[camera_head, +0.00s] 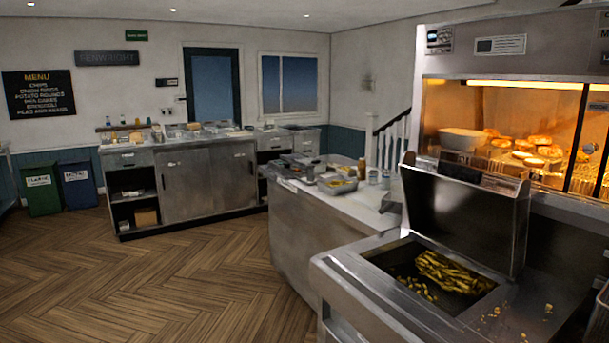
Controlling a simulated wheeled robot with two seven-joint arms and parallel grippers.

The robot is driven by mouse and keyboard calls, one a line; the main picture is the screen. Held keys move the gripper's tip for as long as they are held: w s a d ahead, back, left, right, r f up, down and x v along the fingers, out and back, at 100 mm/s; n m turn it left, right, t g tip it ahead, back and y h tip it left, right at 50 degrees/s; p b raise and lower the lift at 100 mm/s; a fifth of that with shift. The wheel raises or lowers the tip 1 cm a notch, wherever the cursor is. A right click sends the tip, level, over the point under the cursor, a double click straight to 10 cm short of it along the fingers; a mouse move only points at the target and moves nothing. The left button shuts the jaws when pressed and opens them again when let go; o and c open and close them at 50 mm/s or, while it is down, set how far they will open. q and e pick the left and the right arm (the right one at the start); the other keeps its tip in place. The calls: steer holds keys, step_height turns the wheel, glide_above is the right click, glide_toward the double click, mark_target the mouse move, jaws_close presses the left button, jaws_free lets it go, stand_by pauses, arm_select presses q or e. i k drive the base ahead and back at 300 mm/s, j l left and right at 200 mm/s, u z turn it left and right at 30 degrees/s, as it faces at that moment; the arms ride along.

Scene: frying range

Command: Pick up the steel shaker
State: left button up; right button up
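No steel shaker can be made out for certain. Small containers stand at the right part of the middle counter (325,207): a brownish bottle (362,169), a small greyish container (373,177) and another pale one (386,180) beside it. They are too small to tell whether one of them is the steel shaker. Neither of my grippers shows in the head view.
A fryer (345,270) with chips in its basin and a raised lid (465,215) stands front right. A lit food warmer (500,65) is behind it. A long cabinet (210,182) lines the back wall, beside a green bin (41,190) and blue bin (78,186). The wooden floor (170,270) is clear.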

mark_target(311, 167)
steer(key=i+j+u, duration=0.3)
steer(key=i, duration=0.25)
steer(key=i+j+u, duration=0.3)
steer(key=i, duration=0.25)
steer(key=i+u, duration=0.3)
steer(key=i, duration=1.7)
steer(key=i+j+z, duration=0.1)
steer(key=i+z, duration=0.35)
steer(key=i+j+z, duration=0.45)
steer(key=i, duration=0.15)
steer(key=i+j+z, duration=0.35)
steer(key=i+z, duration=0.15)
steer(key=i+j+z, duration=0.45)
steer(key=j, duration=0.2)
steer(key=k+l, duration=0.05)
steer(key=k, duration=0.05)
